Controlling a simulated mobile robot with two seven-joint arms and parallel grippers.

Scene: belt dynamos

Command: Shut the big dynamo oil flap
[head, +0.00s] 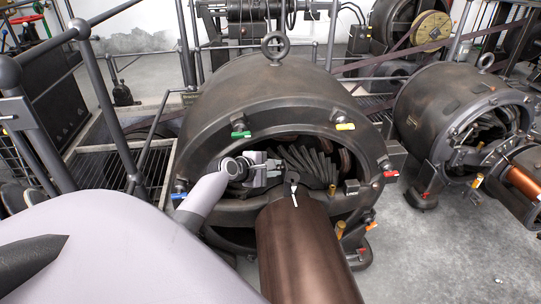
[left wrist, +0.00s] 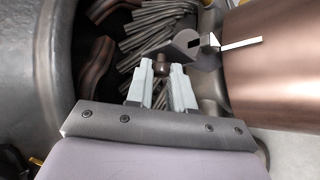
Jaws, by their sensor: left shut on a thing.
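The big dynamo (head: 270,85) fills the middle of the head view, with its dark round housing open at the front. A small dark grey flap-like fitting (head: 292,180) with a white tab stands by its copper-brown shaft cylinder (head: 305,250). The same fitting (left wrist: 187,42) shows at the top of the left wrist view. My left gripper (head: 279,171) is in front of the opening. Its pale fingers (left wrist: 162,75) are shut on a small brown knob (left wrist: 162,66) beside the grey fitting; whether the two are joined is hard to tell. My right gripper is not in view.
Coloured tags stand around the housing, among them green (head: 240,134), yellow (head: 345,127) and red (head: 391,174). Bent grey bars (head: 305,160) fill the opening. A second dynamo (head: 450,110) stands to the right. Metal railings (head: 110,85) are at the left. Bare floor (head: 450,250) shows at lower right.

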